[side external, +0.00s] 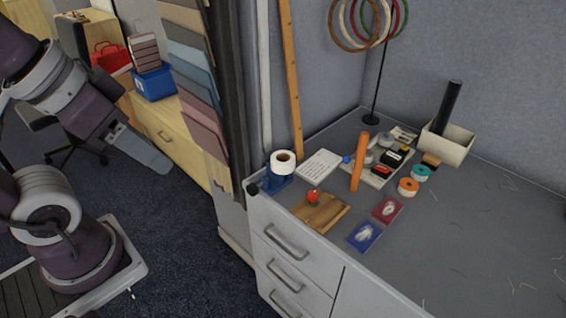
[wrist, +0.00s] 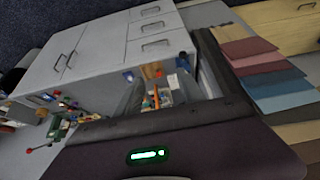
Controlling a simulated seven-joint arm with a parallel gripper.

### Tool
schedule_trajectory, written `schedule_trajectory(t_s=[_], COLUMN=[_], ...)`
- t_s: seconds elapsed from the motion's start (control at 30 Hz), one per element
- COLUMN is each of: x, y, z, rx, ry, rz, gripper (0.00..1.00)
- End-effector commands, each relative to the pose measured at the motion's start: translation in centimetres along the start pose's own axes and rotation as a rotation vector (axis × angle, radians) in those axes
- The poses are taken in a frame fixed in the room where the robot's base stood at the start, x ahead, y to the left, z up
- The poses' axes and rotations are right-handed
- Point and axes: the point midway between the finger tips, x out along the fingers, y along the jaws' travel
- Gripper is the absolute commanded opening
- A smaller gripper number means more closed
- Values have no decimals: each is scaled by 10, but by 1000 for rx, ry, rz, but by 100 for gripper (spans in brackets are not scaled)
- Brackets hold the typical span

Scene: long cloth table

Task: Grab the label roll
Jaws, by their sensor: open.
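The label roll (side external: 283,161) is a white roll with a dark core. It sits on a blue dispenser (side external: 278,181) at the near left corner of the grey worktop. My gripper (side external: 158,163) is open and empty, out to the left of the worktop and well apart from the roll. In the wrist view the worktop and drawers appear turned. A small blue and white shape there may be the roll and its dispenser, but it is too small to tell.
A notepad (side external: 319,165), a wooden board (side external: 320,212) with a red object, and an orange cylinder (side external: 358,162) are near the roll. The worktop's right side (side external: 480,240) is mostly clear.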

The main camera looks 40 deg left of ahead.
Motion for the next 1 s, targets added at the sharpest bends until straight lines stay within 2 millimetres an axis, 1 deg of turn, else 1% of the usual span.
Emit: schedule_trajectory(t_s=[0.03,0.13,0.17,0.43,0.47,0.53,0.57,0.6,0.67,0.7,0.77,0.8,0.87,0.9,0.97,1.0], x=[0,0,0,1,3,15,24,39,69,91,127,152,191,218,256,280], y=[0,0,0,0,-1,-5,-8,-13,-22,-29,-38,-45,-54,-59,-65,-69], z=[0,0,0,-2,-5,-26,-40,-63,-98,-121,-151,-167,-186,-195,-201,-201], rx=[0,0,0,0,-2,-6,-9,-12,-14,-13,-7,-2,6,13,20,23], ry=[0,0,0,1,4,24,39,65,115,150,209,248,307,348,409,450], rz=[0,0,0,-1,-3,-14,-21,-32,-50,-61,-74,-80,-84,-83,-76,-68], gripper=[58,78,79,79,79,79,79,79,79,79,79,79,79,79,79,79])
